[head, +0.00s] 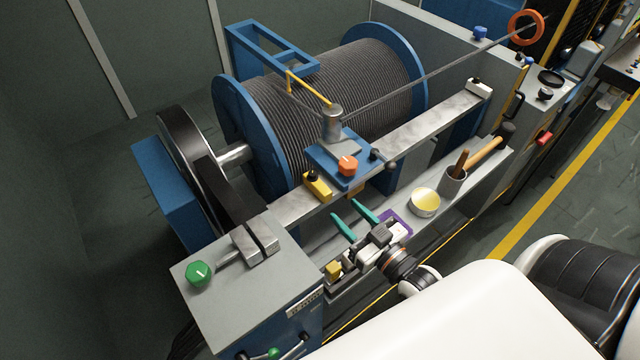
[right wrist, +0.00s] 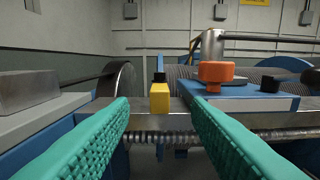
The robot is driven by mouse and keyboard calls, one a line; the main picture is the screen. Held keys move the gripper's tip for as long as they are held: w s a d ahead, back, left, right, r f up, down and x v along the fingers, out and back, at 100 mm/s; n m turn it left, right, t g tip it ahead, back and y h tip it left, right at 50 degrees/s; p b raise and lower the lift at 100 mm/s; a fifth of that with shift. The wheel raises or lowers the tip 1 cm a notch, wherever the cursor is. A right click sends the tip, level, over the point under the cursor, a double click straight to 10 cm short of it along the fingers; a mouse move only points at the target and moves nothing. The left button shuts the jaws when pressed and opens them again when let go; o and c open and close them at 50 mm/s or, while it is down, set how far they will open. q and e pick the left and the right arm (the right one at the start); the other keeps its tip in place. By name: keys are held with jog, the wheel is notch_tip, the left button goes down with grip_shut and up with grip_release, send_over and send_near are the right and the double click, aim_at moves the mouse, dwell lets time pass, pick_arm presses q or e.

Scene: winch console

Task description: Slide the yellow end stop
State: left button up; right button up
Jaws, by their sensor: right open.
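The yellow end stop (head: 317,186) is a small yellow block with a black knob on top. It sits on the grey metal rail (head: 292,209), left of the blue carriage (head: 325,160) with its orange knob (head: 347,165). In the right wrist view the end stop (right wrist: 159,98) stands ahead, between the two fingers. My right gripper (head: 355,213) has teal fingers, open and empty, on the near side of the rail. Its fingers point toward the rail, apart from the end stop. My left gripper is not in view.
A cable drum (head: 335,95) stands behind the rail. A grey console with a green knob (head: 198,273) is at the left. A lead screw (right wrist: 180,137) runs below the rail.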

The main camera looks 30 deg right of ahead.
aim_at(307, 173)
jog(key=w, duration=0.3)
jog(key=w+a, duration=0.1)
jog(key=w, duration=0.2)
jog(key=w+p, duration=0.1)
jog(key=w, duration=0.3)
jog(key=shift+w+a, duration=0.1)
jog(key=shift+a, duration=0.1)
